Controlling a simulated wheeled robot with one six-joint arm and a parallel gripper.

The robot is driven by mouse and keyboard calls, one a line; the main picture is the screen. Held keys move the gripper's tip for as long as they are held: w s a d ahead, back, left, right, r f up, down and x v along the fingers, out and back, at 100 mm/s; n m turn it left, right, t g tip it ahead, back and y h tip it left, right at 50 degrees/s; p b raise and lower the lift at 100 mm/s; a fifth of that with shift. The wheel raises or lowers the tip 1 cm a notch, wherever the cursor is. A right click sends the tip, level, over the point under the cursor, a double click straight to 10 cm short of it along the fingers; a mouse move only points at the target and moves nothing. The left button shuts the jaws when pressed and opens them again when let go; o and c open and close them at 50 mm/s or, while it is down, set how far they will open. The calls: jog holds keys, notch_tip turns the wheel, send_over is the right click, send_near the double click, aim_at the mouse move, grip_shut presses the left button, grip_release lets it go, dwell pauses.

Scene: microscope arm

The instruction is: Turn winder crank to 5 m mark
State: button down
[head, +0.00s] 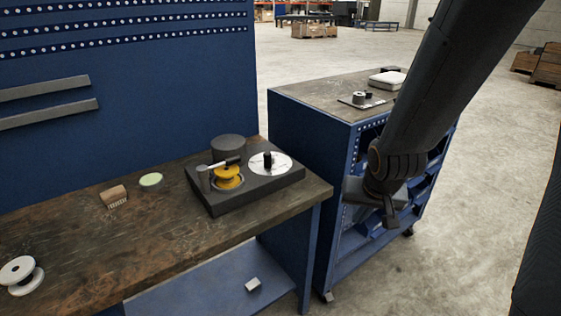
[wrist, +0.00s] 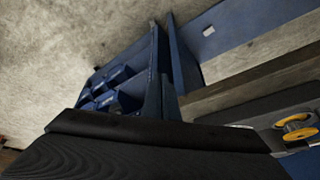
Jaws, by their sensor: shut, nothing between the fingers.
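The winder is a dark box (head: 258,192) on the workbench. It carries a yellow spool (head: 228,178) and a round white dial (head: 281,168) with a black upright knob (head: 267,159) on it. A post with a grey arm (head: 218,165) reaches over the spool. Which part is the crank, and the dial's marks, are too small to tell. My gripper (head: 390,215) is shut and empty, right of the winder and apart from it, in front of the blue cart. In the wrist view the yellow spool (wrist: 299,133) shows at the right edge; the knob is out of view there.
A dark cylinder (head: 228,146) stands behind the spool. On the bench (head: 150,240) lie a brown block (head: 114,196), a green disc (head: 151,180) and a white reel (head: 20,275). The blue cart (head: 310,140) stands close to the bench's right end. A small white block (head: 253,284) lies on the lower shelf.

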jog(key=w+f+m+t+y, duration=0.1)
jog(key=w+f+m+t, duration=0.15)
jog(key=w, duration=0.45)
jog(key=m+t+y+p, duration=0.3)
jog(key=m+t+y, duration=0.35)
jog(key=y, duration=0.35)
send_near(269, 158)
jog(key=w+f, duration=0.1)
jog(key=w, duration=0.5)
jog(key=shift+w+a+f+n+t+p, duration=0.15)
jog(key=shift+a+p, duration=0.3)
jog(key=shift+a, duration=0.5)
jog(key=shift+w+a+f+n+t+p, duration=0.15)
jog(key=shift+a+p, duration=0.25)
jog(key=shift+a, duration=0.6)
jog(key=shift+r, duration=0.1)
jog(key=shift+a, duration=0.1)
